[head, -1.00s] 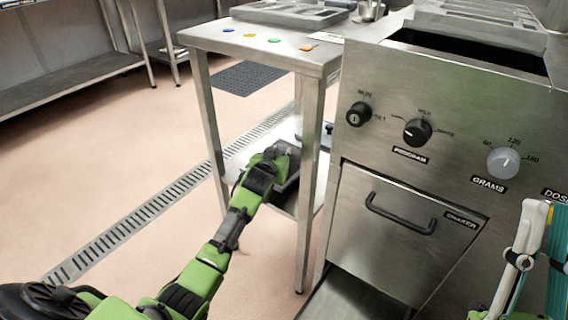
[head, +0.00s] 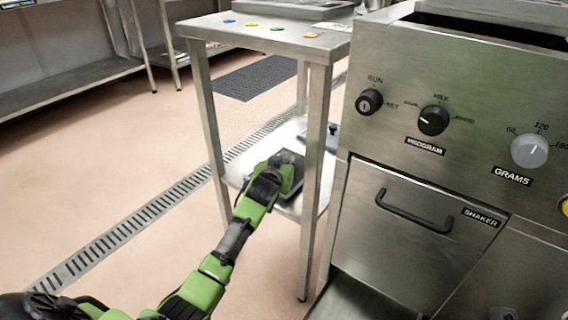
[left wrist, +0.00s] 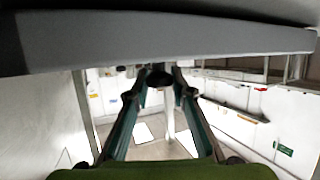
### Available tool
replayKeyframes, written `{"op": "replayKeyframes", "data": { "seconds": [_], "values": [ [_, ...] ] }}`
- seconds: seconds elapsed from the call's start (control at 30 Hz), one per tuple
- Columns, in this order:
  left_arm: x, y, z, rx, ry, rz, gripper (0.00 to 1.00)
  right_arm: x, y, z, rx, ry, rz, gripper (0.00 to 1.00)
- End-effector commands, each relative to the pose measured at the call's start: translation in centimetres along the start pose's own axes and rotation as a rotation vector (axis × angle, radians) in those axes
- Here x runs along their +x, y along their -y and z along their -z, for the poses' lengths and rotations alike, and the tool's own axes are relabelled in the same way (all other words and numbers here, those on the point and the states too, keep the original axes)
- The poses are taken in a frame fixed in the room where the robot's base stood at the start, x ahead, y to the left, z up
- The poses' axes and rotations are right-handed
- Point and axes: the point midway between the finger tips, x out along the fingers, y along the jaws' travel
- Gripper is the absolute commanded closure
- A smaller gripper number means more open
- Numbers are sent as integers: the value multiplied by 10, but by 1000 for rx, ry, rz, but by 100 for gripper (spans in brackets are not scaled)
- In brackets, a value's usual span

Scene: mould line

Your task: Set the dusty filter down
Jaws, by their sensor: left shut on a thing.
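My left gripper (head: 287,163) reaches in from the left, low under the steel table, at its lower shelf (head: 238,168). It is shut on a dark grey, flat, tray-like thing, which looks like the dusty filter (head: 292,188). My gripper hides much of it, and I cannot tell whether it touches the shelf. In the left wrist view the two fingers (left wrist: 160,78) close in on a small dark part below a wide grey bar. My right gripper is out of view.
The steel table (head: 270,40) has coloured dots on top, and its front leg (head: 313,190) stands right of my gripper. A small dark-handled item (head: 331,137) lies farther back on the shelf. The machine with dials and a shaker drawer (head: 425,225) stands right.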

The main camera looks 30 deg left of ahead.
Motion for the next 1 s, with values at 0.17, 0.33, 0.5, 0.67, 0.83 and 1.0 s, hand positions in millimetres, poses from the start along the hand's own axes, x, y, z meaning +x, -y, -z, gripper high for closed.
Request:
{"op": "replayKeyframes", "data": {
  "seconds": [0.17, 0.33, 0.5, 0.67, 0.83, 1.0],
  "values": [
    [1, 0, -1, 0, -2, 0, 100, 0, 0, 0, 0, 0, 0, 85],
    [1, 0, -2, 0, -1, 0, 61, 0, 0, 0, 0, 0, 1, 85],
    [1, 0, -2, 0, -1, 0, 61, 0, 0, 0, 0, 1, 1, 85],
    [-1, 0, 2, 0, -1, 0, 61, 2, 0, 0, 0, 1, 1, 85],
    [-23, 0, 3, 0, 0, 0, 61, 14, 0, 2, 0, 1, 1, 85],
    [-61, -1, 4, -1, 1, -2, 61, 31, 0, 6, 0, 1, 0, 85]
  ]
}}
